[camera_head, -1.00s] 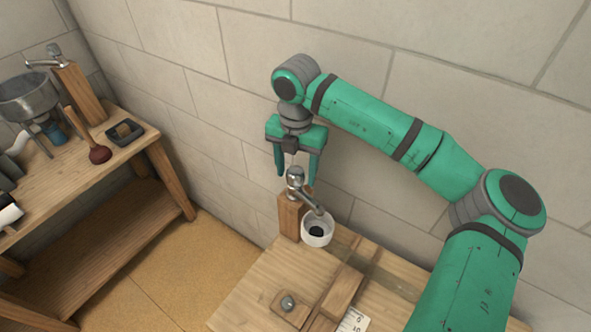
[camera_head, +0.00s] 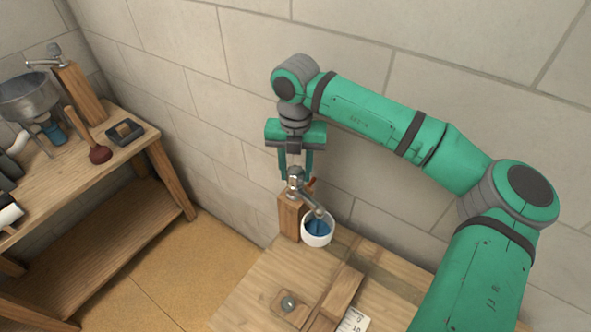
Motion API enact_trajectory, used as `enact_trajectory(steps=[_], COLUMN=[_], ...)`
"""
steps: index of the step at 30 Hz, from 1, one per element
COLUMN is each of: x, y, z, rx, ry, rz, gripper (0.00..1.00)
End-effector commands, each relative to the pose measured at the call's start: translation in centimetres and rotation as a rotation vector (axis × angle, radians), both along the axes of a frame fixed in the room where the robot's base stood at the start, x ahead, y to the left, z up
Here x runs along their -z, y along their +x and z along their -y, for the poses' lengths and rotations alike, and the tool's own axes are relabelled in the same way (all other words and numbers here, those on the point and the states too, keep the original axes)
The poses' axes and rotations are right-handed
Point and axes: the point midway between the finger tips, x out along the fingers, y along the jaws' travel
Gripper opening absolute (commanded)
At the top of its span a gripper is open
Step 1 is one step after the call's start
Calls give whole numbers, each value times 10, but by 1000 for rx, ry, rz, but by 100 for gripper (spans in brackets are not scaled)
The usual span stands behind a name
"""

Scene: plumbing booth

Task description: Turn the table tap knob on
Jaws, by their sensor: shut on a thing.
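The table tap (camera_head: 309,200) is chrome and stands on a wooden post (camera_head: 289,217) at the back corner of the near table. Its spout points down to the right over a white cup (camera_head: 317,240), and the cup's inside shows blue. A small reddish part shows just right of the knob. The fingertips are partly hidden behind the knob.
The near table (camera_head: 243,290) holds a wooden block with a metal ball (camera_head: 288,303) and wooden strips. A brick wall rises close behind my arm. A second bench at left carries another tap (camera_head: 54,53), a metal bowl (camera_head: 27,98), a plunger (camera_head: 98,153) and a dark tray (camera_head: 125,133).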

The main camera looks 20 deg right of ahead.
Motion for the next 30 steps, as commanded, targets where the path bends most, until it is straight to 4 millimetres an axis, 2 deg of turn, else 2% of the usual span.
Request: enact_trajectory(steps=[30], x=[-1], y=[0], z=[-3], rx=[-930], ry=[-3], rz=[0], gripper=[15])
